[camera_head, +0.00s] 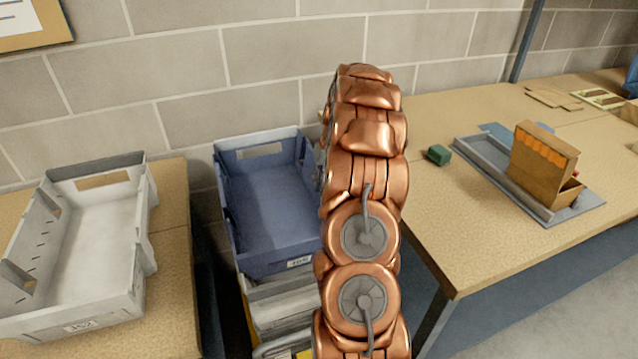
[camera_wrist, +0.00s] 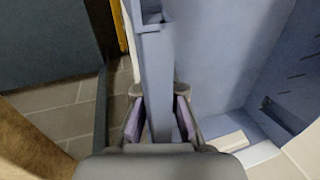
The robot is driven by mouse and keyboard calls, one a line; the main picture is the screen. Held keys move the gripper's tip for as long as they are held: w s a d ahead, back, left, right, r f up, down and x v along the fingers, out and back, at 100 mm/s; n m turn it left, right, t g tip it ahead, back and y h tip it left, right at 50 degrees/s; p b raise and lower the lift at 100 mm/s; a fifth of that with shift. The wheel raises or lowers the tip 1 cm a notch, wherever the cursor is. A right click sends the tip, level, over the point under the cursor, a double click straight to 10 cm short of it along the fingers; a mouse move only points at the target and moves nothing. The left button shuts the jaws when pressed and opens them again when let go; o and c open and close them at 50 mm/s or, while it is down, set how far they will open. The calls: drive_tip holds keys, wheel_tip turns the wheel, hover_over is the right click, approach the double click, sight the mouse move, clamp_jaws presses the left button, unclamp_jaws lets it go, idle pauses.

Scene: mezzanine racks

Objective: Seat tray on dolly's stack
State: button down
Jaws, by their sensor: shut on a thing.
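The blue tray (camera_head: 268,205) is empty and sits over a stack of grey trays (camera_head: 283,308) between the two tables. It looks roughly level, slightly askew to the stack, and I cannot tell whether it touches. In the wrist view my gripper (camera_wrist: 157,112) is shut on the tray's wall (camera_wrist: 157,75), with one finger pad on each side. In the head view my copper-coloured arm hides the gripper and the tray's right side. A yellow part (camera_head: 303,354), possibly the dolly, shows at the bottom edge; the rest of it is hidden.
A grey-white tray (camera_head: 95,235) stands on the left table (camera_head: 172,275). The right table (camera_head: 440,225) holds a green block (camera_head: 439,155), a grey tray (camera_head: 487,163) and a cardboard box (camera_head: 540,165). A block wall (camera_head: 275,55) closes off the back.

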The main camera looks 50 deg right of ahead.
drive_tip(key=shift+f+b, duration=0.35)
drive_tip(key=shift+f, duration=0.15)
idle(0.8)
drive_tip(key=c, duration=1.6)
unclamp_jaws()
drive_tip(key=shift+p+v, duration=0.85)
drive_tip(key=shift+v, duration=4.6)
